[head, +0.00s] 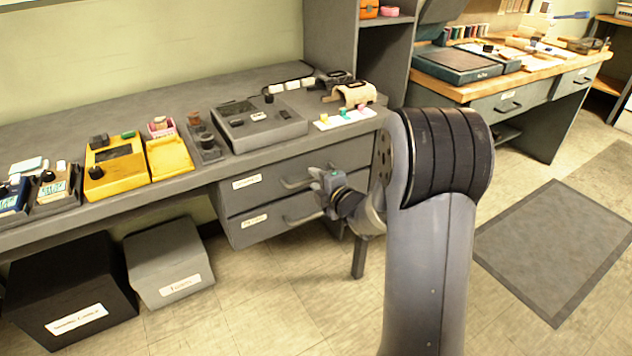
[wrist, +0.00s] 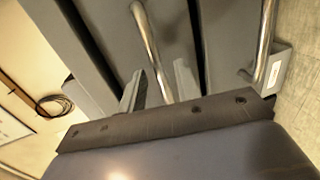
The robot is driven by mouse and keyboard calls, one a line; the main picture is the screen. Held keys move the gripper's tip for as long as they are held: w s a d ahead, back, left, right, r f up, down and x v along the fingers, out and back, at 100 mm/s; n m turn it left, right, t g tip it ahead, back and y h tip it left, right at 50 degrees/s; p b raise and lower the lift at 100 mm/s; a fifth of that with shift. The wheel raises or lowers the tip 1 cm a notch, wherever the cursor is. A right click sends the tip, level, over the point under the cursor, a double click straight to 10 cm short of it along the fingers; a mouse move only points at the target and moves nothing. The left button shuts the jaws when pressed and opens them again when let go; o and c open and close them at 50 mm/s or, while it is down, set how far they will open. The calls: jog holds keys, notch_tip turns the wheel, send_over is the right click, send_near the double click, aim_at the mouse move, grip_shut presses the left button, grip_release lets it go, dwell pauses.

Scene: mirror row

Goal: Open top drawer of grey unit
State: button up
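The grey unit under the desk has a top drawer (head: 270,181) and a lower drawer (head: 270,228), each with a white label and a bar handle. Both look shut. My gripper (head: 322,190) is at the drawer fronts, by the right part of the handles. In the wrist view, the top drawer's handle (wrist: 148,45) runs between the two fingers of my gripper (wrist: 160,88). The fingers are apart, with gaps beside the bar. The lower handle (wrist: 266,40) is to the right, outside the fingers. My arm hides part of the unit's right side in the head view.
The desktop (head: 130,95) above carries a grey device (head: 262,122), a yellow case (head: 115,165) and small items. A black box (head: 70,290) and a grey box (head: 168,262) stand on the floor to the left. Floor in front of the unit is clear.

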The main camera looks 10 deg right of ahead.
jog(key=shift+w+a, duration=0.15)
jog(key=shift+w, duration=0.2)
jog(key=shift+c, duration=0.3)
grip_shut()
